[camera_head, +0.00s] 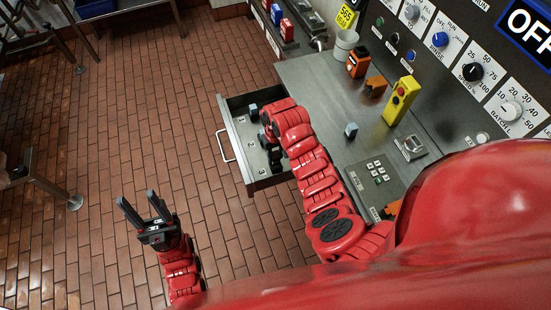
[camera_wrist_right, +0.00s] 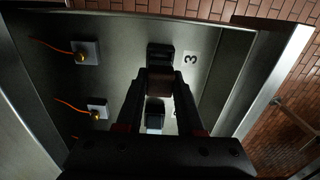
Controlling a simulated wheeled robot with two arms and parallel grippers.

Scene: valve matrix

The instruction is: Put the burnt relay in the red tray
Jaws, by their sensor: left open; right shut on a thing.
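My right gripper (camera_wrist_right: 159,84) is shut on a dark brown, scorched-looking relay (camera_wrist_right: 158,81) inside the open drawer. The relay is at or just above a black socket (camera_wrist_right: 160,54) beside the label 3; I cannot tell whether it is still seated. In the head view my right arm hides most of this. My left gripper (camera_head: 136,205) is open and empty above the tiled floor, left of the drawer. A small red container-like thing (camera_head: 287,29), perhaps the red tray, sits on the shelf at the top; its inside is too small to make out.
The drawer (camera_head: 237,150) holds another relay (camera_wrist_right: 155,119) and orange wires. A blue-grey relay (camera_head: 351,130) lies on the steel counter (camera_head: 315,80), near a yellow pendant (camera_head: 402,101) and orange items. A blue container-like thing (camera_head: 276,14) is beside the red one. Knobs line the panel.

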